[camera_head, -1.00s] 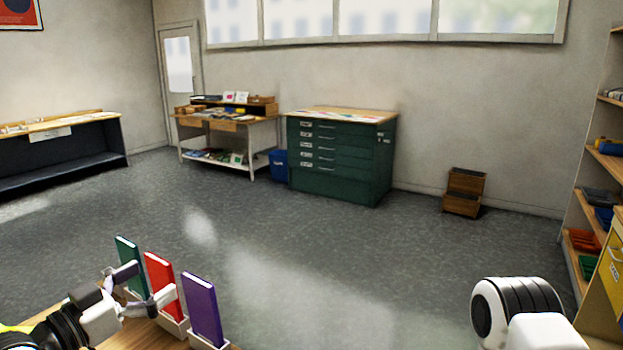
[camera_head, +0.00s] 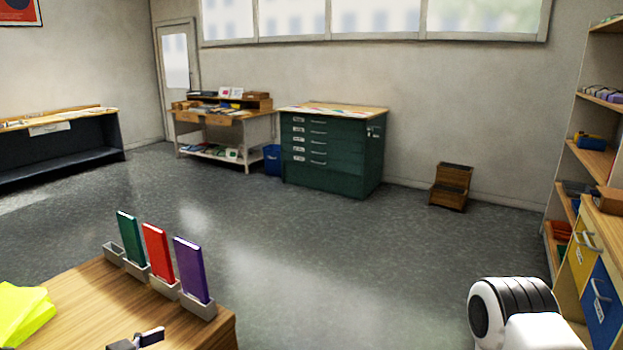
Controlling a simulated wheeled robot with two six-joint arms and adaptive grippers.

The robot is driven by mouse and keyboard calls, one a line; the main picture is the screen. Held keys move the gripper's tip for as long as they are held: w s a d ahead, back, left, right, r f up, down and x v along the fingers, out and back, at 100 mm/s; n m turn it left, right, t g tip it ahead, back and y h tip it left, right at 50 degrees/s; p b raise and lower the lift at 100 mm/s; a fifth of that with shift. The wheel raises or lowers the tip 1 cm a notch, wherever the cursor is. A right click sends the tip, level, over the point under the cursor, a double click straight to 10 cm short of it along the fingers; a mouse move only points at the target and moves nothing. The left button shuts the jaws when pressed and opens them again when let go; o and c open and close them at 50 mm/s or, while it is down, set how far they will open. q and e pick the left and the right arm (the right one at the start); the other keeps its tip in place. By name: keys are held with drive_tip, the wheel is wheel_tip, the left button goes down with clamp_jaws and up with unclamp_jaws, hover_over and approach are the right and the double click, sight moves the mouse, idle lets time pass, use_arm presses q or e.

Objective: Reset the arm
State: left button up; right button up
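My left gripper (camera_head: 136,340) shows only in part at the bottom edge, low over the wooden table (camera_head: 100,300). Its finger tips are cut off by the frame, so its opening is unclear. It is apart from the upright books. My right arm (camera_head: 525,312) shows as a white and black link at the bottom right; its gripper is out of view. A green book (camera_head: 131,238), a red book (camera_head: 159,252) and a purple book (camera_head: 191,268) stand in grey holders along the table's far edge.
An empty grey holder (camera_head: 114,252) is left of the green book. Yellow sheets (camera_head: 22,312) lie at the table's left. A shelf (camera_head: 592,160) and a cabinet with yellow and blue drawers (camera_head: 600,300) stand at the right. The middle floor (camera_head: 330,260) is clear.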

use_arm(q)
drive_tip(key=s+d+f+n+g+y, duration=0.1)
drive_tip(key=s+f+g, duration=0.2)
drive_tip(key=s+f, duration=0.35)
drive_tip(key=s+d+f+g+y, duration=0.1)
drive_tip(key=s+f+g+y, duration=0.15)
drive_tip(key=f, duration=0.65)
drive_tip(key=s+d+f+n+g+y, duration=0.1)
drive_tip(key=s+f+g, duration=0.1)
drive_tip(key=s+f, duration=0.5)
drive_tip(key=s+a+f+n+g+y, duration=0.2)
drive_tip(key=s+f, duration=0.1)
drive_tip(key=s, duration=0.2)
drive_tip(key=s+a+f+n+g+y, duration=0.2)
drive_tip(key=s+f, duration=0.2)
drive_tip(key=s, duration=0.2)
drive_tip(key=shift+f+n, duration=0.15)
drive_tip(key=shift+n, duration=0.25)
